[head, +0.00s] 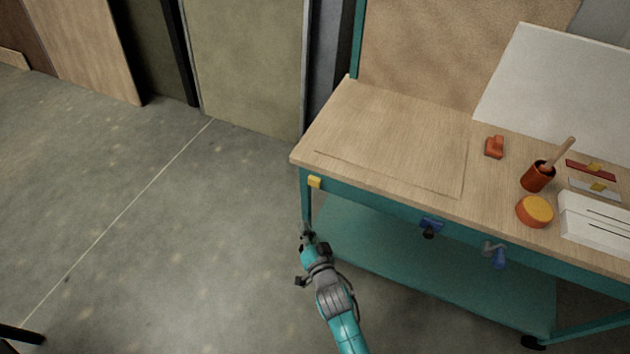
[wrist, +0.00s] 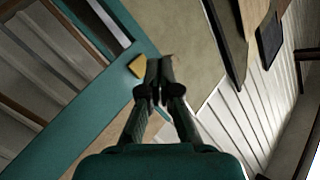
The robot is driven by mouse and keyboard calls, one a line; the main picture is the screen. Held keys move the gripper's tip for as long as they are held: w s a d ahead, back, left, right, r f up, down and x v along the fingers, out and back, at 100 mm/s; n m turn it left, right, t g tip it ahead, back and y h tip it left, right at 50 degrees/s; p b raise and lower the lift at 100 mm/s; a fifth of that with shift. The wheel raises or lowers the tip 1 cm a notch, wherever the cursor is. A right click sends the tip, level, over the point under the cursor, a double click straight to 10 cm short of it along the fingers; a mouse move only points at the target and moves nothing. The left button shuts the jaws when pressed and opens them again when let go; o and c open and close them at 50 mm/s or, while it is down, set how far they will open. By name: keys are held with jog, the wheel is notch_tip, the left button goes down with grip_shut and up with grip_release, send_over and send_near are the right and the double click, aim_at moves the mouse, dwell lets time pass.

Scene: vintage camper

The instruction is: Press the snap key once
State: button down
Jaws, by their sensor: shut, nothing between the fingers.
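A small yellow block (head: 315,182), which looks like the snap key, sits on the teal front rail of the workbench near its left end. In the wrist view the yellow key (wrist: 136,67) is just left of my fingertips, with a narrow gap showing. My gripper (head: 306,234) is shut and empty. In the head view it appears below the key, near the bench's left leg. The wrist view shows the two fingers of my gripper (wrist: 159,72) together. I cannot tell how deep the key is pressed.
The workbench (head: 390,140) has a blue fitting with a black knob (head: 430,226) and a grey-blue lever (head: 494,252) further right along its rail. A red cup (head: 537,177), an orange round tub (head: 534,211) and a red block (head: 495,147) stand on top.

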jog(key=w+a, duration=0.1)
jog(key=w+a+r, duration=0.1)
jog(key=w+a, duration=0.1)
jog(key=shift+w+d, duration=0.1)
dwell(0.3)
send_near(309, 183)
jog(key=shift+s+a+x, duration=0.1)
jog(key=shift+a+x, duration=0.1)
jog(key=shift+x, duration=0.75)
jog(key=shift+s+a+x, duration=0.1)
jog(key=shift+a+x, duration=0.05)
jog(key=shift+x, duration=0.75)
jog(key=shift+s+a+x, duration=0.1)
jog(key=shift+a+x, duration=0.1)
jog(key=shift+x, duration=0.75)
jog(key=shift+w+f, duration=0.15)
jog(key=shift+w+d, duration=0.1)
jog(key=shift+w, duration=0.2)
jog(key=shift+w+d, duration=0.2)
jog(key=shift+w, duration=0.3)
dwell(0.4)
jog(key=shift+s+a, duration=0.3)
jog(key=shift+s, duration=0.6)
jog(key=shift+s, duration=0.1)
